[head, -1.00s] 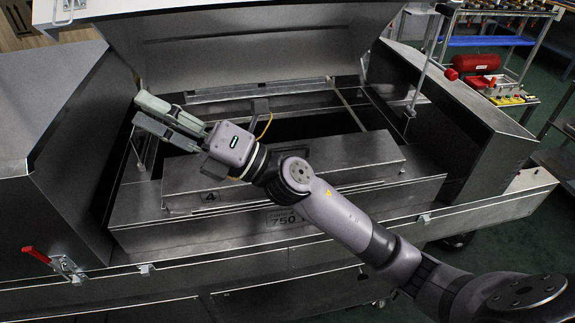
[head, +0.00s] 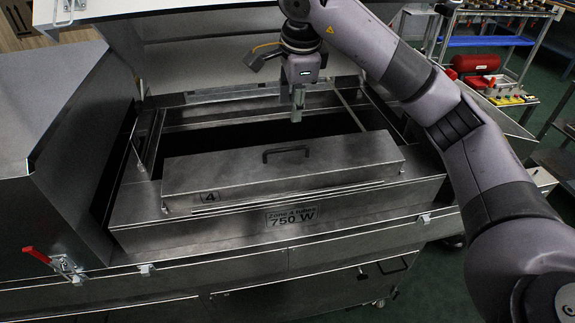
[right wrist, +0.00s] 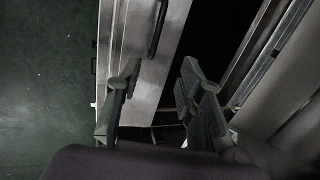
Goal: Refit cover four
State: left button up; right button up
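Cover four (head: 240,172) is a long grey metal box marked "4", with a black bar handle (head: 286,149) on top. In the head view it lies along the front side of the open dryer bay, above a plate reading "Zone 4 tubes 750 W". My right gripper (head: 297,112) points down just behind the handle in the picture, apart from it and empty. In the right wrist view my right gripper (right wrist: 160,72) has its two fingers spread wide. The cover (right wrist: 170,75) and handle (right wrist: 158,28) show between and beyond them. My left gripper is out of view.
The dark opening (head: 230,138) lies behind the cover, framed by metal rails. The raised hood (head: 190,65) stands at the back. Side housings flank the bay, with a red-handled latch (head: 37,254) at the front left. A trolley with a red item (head: 475,63) stands at the back right.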

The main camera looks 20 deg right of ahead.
aim_at(287, 148)
jog(key=p+x, duration=0.2)
jog(key=x, duration=0.9)
jog(key=shift+a+f+p, duration=0.15)
jog(key=shift+p, duration=0.25)
jog(key=shift+f+p, duration=0.3)
jog(key=shift+f, duration=0.05)
jog(key=p+x, duration=0.1)
jog(key=x, duration=0.2)
jog(key=shift+a+f+p, duration=0.1)
jog(key=shift+f+p, duration=0.2)
jog(key=shift+p, duration=0.1)
jog(key=shift+w+f, duration=0.15)
jog(key=shift+f, duration=0.3)
grip_shut()
jog(key=shift+r, duration=0.1)
